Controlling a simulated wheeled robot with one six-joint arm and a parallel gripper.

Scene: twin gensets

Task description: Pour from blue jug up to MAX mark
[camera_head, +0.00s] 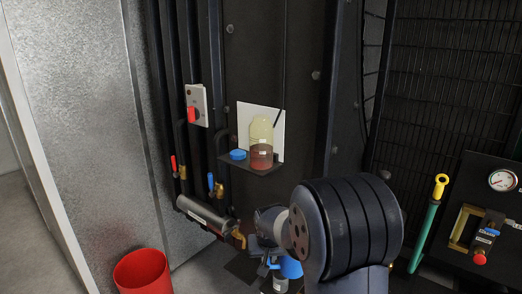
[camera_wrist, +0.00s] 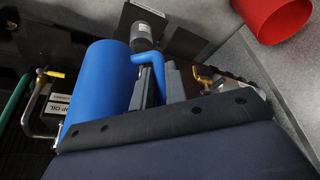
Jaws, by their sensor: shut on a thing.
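The blue jug (camera_wrist: 100,85) fills the left middle of the wrist view, its handle toward my gripper. My gripper (camera_wrist: 158,82) is shut on the jug's handle. In the head view only part of the jug (camera_head: 291,268) shows low in the middle, largely hidden behind my arm. A clear bottle (camera_head: 261,135) with reddish liquid in its lower part stands on a small dark shelf (camera_head: 264,169) against a white backing plate. Its top appears open, and a blue cap (camera_head: 238,154) lies beside it on the shelf. Marks on the bottle are too small to read.
A red bucket (camera_head: 142,272) stands on the floor at lower left and shows in the wrist view (camera_wrist: 275,18). Pipes with red and blue valve levers (camera_head: 211,183) run left of the shelf. A green tube with a yellow ring (camera_head: 428,220) and a gauge panel (camera_head: 490,185) are at right.

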